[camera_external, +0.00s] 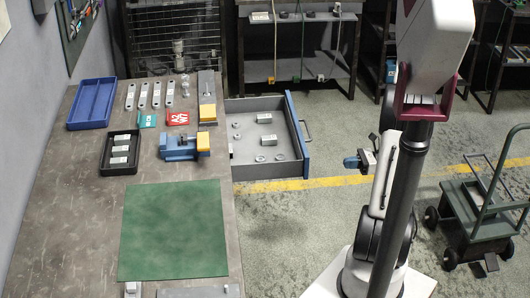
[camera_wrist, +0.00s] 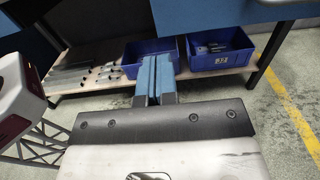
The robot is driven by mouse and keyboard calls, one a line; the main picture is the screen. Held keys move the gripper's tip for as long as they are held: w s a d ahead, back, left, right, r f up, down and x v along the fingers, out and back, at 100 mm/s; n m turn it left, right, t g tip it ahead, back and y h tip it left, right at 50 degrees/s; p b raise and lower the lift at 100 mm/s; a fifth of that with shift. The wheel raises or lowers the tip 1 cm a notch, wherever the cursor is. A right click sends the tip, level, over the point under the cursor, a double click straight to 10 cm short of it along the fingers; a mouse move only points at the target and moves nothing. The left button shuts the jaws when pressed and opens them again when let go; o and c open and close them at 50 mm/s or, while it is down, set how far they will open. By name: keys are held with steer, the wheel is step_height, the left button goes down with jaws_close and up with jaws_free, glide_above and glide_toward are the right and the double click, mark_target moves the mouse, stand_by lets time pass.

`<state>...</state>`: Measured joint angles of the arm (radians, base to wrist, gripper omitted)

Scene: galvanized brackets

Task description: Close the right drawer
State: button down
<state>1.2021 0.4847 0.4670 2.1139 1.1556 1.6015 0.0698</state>
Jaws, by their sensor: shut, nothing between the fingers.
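The right drawer (camera_external: 297,135) is pulled well out from the right side of the workbench. It has a grey tray, a blue front panel and a dark handle (camera_external: 307,131) on its outer face. Several small metal parts lie inside it. My gripper (camera_external: 352,162) is to the right of the drawer front, apart from it, with its blue fingers pointing toward the bench. In the wrist view my gripper (camera_wrist: 155,72) has its two blue fingers together, with nothing between them. A blue panel (camera_wrist: 215,14) across the top of that view looks like the drawer front.
The workbench (camera_external: 80,225) carries a green mat (camera_external: 174,230), a blue tray (camera_external: 92,103), a black bin (camera_external: 120,153) and a blue vise (camera_external: 180,147). The wrist view shows blue bins (camera_wrist: 218,60) on a low shelf. A green cart (camera_external: 485,212) stands at right. Floor around the drawer is clear.

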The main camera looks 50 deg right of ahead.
glide_toward(275, 178)
steer(key=s+d+r, duration=0.3)
steer(key=r, duration=0.1)
steer(key=shift+d, duration=0.15)
stand_by(0.7)
steer(key=x, duration=2.8)
steer(key=shift+f, duration=0.1)
steer(key=shift+w+a, duration=0.35)
steer(key=shift+a, duration=0.1)
steer(key=shift+w, duration=0.15)
steer(key=shift+d, duration=0.1)
steer(key=shift+v, duration=7.35)
